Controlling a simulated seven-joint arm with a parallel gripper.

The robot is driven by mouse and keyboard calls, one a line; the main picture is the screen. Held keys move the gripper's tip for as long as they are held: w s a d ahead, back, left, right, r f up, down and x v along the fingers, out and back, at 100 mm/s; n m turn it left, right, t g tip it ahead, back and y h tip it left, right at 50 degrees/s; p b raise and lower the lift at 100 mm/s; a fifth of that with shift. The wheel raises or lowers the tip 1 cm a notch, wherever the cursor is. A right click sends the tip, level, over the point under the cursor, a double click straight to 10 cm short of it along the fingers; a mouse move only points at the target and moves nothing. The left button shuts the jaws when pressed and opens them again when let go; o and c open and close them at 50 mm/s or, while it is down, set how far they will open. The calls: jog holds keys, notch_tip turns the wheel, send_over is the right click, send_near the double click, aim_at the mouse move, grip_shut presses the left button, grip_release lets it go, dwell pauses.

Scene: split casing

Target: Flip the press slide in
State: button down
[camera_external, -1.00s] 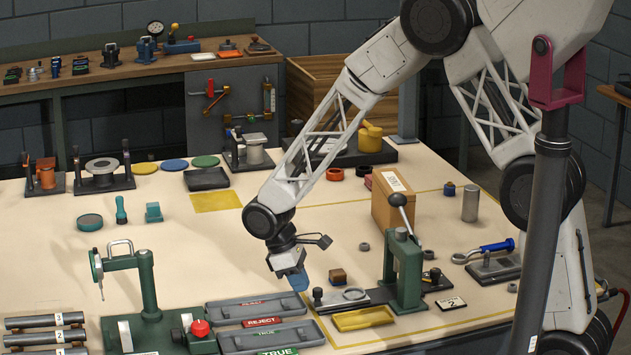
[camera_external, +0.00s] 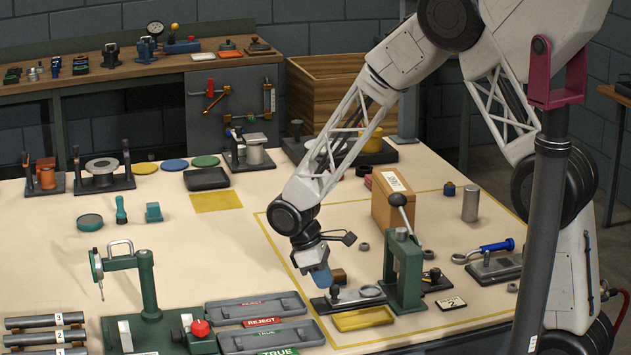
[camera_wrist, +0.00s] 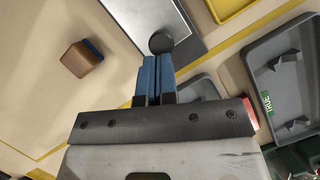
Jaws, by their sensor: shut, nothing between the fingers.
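The green press (camera_external: 403,272) stands upright at the right of the table, its lever with a grey ball raised. Its slide (camera_external: 350,300), a flat plate with a black knob and a pale ring (camera_external: 370,291), sticks out to the left of the press. The black knob shows in the wrist view (camera_wrist: 161,42), at the end of the grey plate (camera_wrist: 185,22). My gripper (camera_external: 325,286) has blue fingers, pressed together and empty. The fingertips point down beside the knob; in the wrist view they (camera_wrist: 156,60) appear just short of it. Whether they touch it I cannot tell.
A small brown block (camera_external: 338,275) sits just behind the fingers. A yellow tray (camera_external: 362,319) lies in front of the slide. Grey trays (camera_external: 255,308) lie to the left. A cardboard box (camera_external: 394,200) stands behind the press.

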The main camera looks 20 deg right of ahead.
aim_at(359, 290)
jog(key=d, duration=0.7)
jog(key=shift+s+f, duration=0.1)
jog(key=shift+a, duration=0.15)
jog(key=shift+w+a, duration=0.3)
jog(key=shift+a, duration=0.1)
jog(key=a, duration=0.1)
jog(key=w+a, duration=0.1)
jog(key=shift+w+a, duration=0.25)
jog(key=shift+a, duration=0.15)
jog(key=v, duration=1)
jog(key=shift+d, duration=0.15)
jog(key=shift+s, duration=0.1)
